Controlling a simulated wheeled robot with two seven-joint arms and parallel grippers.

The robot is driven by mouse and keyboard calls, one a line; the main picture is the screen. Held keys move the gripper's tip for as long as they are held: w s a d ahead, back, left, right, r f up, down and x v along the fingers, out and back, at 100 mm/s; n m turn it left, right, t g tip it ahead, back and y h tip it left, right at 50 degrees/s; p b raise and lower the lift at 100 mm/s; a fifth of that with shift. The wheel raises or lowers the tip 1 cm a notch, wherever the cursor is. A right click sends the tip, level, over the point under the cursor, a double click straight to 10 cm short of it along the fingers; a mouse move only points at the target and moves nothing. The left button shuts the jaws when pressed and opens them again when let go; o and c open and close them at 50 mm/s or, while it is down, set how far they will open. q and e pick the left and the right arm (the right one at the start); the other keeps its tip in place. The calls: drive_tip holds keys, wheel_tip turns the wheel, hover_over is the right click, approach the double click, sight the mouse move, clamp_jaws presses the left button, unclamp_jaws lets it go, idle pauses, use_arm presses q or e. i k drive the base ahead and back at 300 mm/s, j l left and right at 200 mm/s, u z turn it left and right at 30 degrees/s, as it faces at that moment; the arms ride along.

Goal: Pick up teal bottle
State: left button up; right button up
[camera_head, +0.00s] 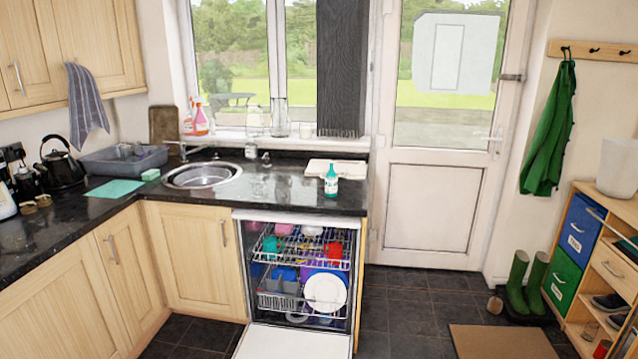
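A teal bottle (331,181) with a white label stands upright on the dark granite counter (275,190), close to its front edge and near its right end. A pale board or tray (337,169) lies flat just behind it. Neither of my grippers shows in the head view.
The dishwasher (297,270) below the bottle is open, its door lowered and its racks loaded. A round sink (202,176) is left of the bottle. A white door (435,190) stands to the right. Dark tiled floor (405,315) is clear between dishwasher and doormat (503,342).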

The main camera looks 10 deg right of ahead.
sight(331, 177)
drive_tip(key=i+l+u, duration=0.15)
drive_tip(key=l+u, duration=0.15)
drive_tip(key=u, duration=0.15)
drive_tip(key=i+l+u, duration=0.15)
drive_tip(key=l+u, duration=0.6)
drive_tip(key=u, duration=0.15)
